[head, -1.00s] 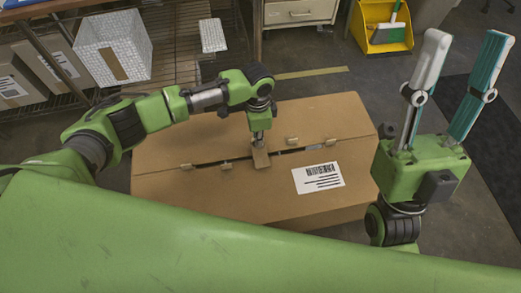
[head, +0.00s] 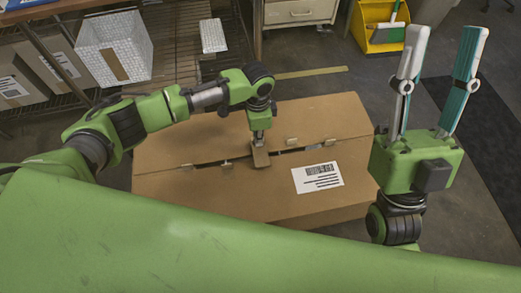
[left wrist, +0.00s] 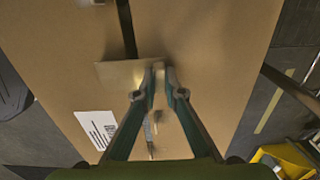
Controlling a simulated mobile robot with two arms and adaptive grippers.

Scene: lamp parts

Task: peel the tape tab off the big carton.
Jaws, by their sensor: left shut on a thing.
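The big carton (head: 225,200) stands on the floor, with a dark gap along its top seam and a white barcode label (head: 318,177). The tan tape tab (head: 261,157) is at the middle of the seam. My left gripper (head: 261,138) points down at it and is shut on it. In the left wrist view the tab (left wrist: 120,76) extends left from the fingertips (left wrist: 164,74), across the seam. I cannot tell whether any of it has lifted off. My right gripper (head: 445,45) is open and empty, pointing up right of the carton.
Small tan pieces (head: 291,142) sit along the seam. A wire shelf at the upper left holds a white patterned bin (head: 112,47) and cartons (head: 20,82). A yellow dustpan bin (head: 380,32) and a drawer cabinet (head: 298,12) stand behind.

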